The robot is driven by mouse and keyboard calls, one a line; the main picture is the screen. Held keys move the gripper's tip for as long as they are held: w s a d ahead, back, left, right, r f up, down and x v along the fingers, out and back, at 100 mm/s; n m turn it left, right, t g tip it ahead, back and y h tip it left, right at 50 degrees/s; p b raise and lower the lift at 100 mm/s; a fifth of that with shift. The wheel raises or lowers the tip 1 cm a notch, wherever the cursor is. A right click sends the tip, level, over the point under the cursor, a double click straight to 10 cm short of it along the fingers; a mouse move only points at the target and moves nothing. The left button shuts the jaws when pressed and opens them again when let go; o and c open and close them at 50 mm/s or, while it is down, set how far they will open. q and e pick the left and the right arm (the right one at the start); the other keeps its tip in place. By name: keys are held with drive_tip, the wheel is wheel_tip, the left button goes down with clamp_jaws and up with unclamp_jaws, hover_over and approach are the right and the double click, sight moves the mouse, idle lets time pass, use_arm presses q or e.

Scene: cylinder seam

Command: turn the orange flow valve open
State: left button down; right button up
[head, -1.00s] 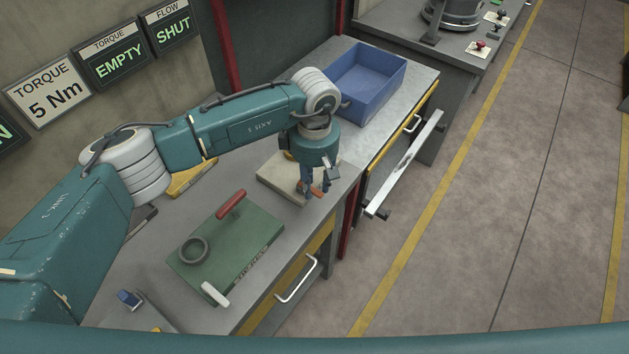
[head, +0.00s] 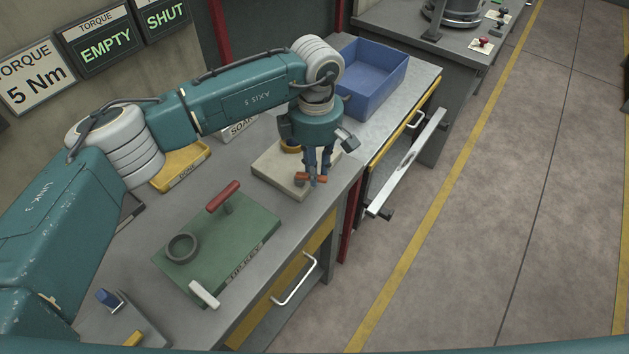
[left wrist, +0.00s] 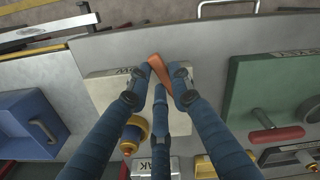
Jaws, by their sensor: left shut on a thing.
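The orange flow valve handle (head: 318,180) stands at the near right corner of a beige board (head: 268,175) in the head view. In the left wrist view the orange handle (left wrist: 158,75) is a short bar between my fingertips. My left gripper (head: 312,178) points down and is shut on the handle. The gripper (left wrist: 160,80) covers part of the handle and the valve base in the wrist view. The FLOW sign (head: 165,14) on the wall reads SHUT. My right gripper is in neither view.
A green board (head: 215,270) with a red handle (head: 223,196), a dark ring and a white handle lies nearer on the bench. A blue bin (head: 370,95) stands behind my gripper. A yellow tray (head: 180,170) sits by the wall.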

use_arm(q)
drive_tip(key=n+b, duration=0.2)
drive_tip(key=w+n+b, duration=0.1)
drive_tip(key=b, duration=0.1)
drive_tip(key=shift+w+f+n, duration=0.15)
drive_tip(key=shift+w+n, duration=0.05)
drive_tip(key=shift+n, duration=0.2)
drive_tip(key=n+b, duration=0.2)
drive_tip(key=shift+w+a+n, duration=0.2)
drive_tip(key=shift+w+n, duration=0.2)
drive_tip(key=n+b, duration=0.1)
drive_tip(key=n, duration=0.1)
drive_tip(key=w+n+b, duration=0.1)
drive_tip(key=n, duration=0.1)
drive_tip(key=shift+a+r+b, duration=0.2)
drive_tip(key=shift+a+b, duration=0.1)
drive_tip(key=shift+a, duration=0.1)
drive_tip(key=shift+w+a+r+n+b, duration=0.15)
drive_tip(key=shift+n+b, duration=0.1)
drive_tip(key=shift+n, duration=0.35)
drive_tip(key=shift+w+a+f+n+b, duration=0.15)
drive_tip(key=shift+n+b, duration=0.1)
drive_tip(key=shift+n, duration=0.35)
drive_tip(key=shift+a+r, duration=0.1)
drive_tip(key=shift+r, duration=0.1)
drive_tip(key=c, duration=1.6)
unclamp_jaws()
drive_tip(key=shift+c, duration=0.2)
drive_tip(key=shift+o, duration=0.5)
drive_tip(key=shift+f, duration=0.1)
